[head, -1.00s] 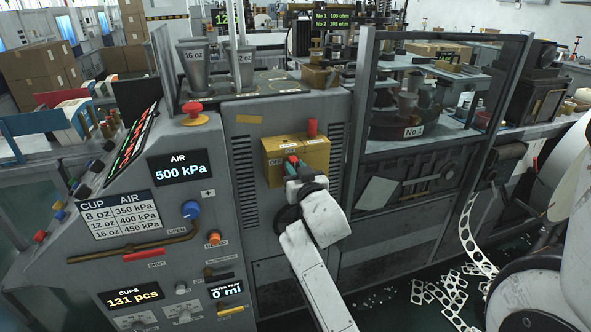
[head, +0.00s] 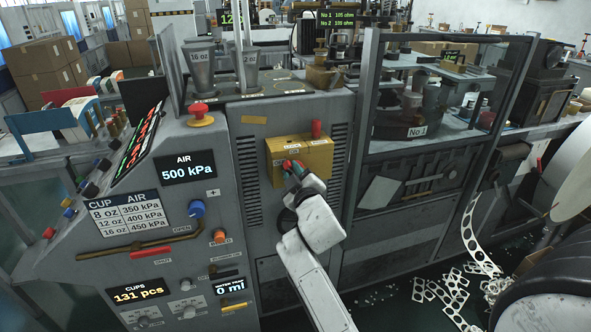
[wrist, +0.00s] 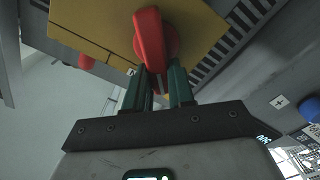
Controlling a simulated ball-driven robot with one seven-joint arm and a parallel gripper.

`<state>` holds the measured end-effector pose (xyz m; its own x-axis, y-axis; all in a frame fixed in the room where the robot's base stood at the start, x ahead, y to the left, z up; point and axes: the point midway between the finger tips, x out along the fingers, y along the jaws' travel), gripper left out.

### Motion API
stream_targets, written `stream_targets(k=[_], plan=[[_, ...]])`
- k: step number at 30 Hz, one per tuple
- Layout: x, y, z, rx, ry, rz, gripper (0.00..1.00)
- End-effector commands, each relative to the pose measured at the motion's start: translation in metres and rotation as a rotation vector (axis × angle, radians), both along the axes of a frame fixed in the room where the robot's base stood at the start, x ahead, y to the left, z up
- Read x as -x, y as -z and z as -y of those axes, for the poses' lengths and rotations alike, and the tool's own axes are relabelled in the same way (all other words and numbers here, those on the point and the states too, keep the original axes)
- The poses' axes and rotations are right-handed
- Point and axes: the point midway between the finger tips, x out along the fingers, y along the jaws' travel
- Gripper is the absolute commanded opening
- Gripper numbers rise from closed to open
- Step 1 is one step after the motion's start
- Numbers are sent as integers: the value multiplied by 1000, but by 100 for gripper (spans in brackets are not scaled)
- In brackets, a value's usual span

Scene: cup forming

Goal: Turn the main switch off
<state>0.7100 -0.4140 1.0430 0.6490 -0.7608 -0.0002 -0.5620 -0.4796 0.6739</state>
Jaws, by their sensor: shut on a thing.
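The main switch is a red handle (head: 287,165) on a yellow box (head: 313,160) on the grey machine front. In the wrist view the red handle (wrist: 151,38) stands out from the yellow plate (wrist: 95,28), and its narrow end lies between the green fingers. My gripper (head: 297,170) is at the box's lower front, and my white arm comes up to it from below. In the wrist view my gripper (wrist: 159,88) is shut on the handle. The fingers hide part of the handle in the head view, and its label is too small to read surely.
A red knob (head: 316,129) stands at the box's top right. To the left are the panel's blue knob (head: 197,209), orange knob (head: 219,236) and red mushroom button (head: 200,112). A framed guard (head: 362,130) stands to the right. Punched paper strips (head: 440,295) lie on the floor.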

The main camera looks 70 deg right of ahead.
Motion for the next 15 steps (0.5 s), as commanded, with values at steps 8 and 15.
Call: stream_targets(k=[8, 15], plan=[[-5, 3, -4, 172, -4, -199, 0], [-7, 7, -5, 318, -3, -367, 0]])
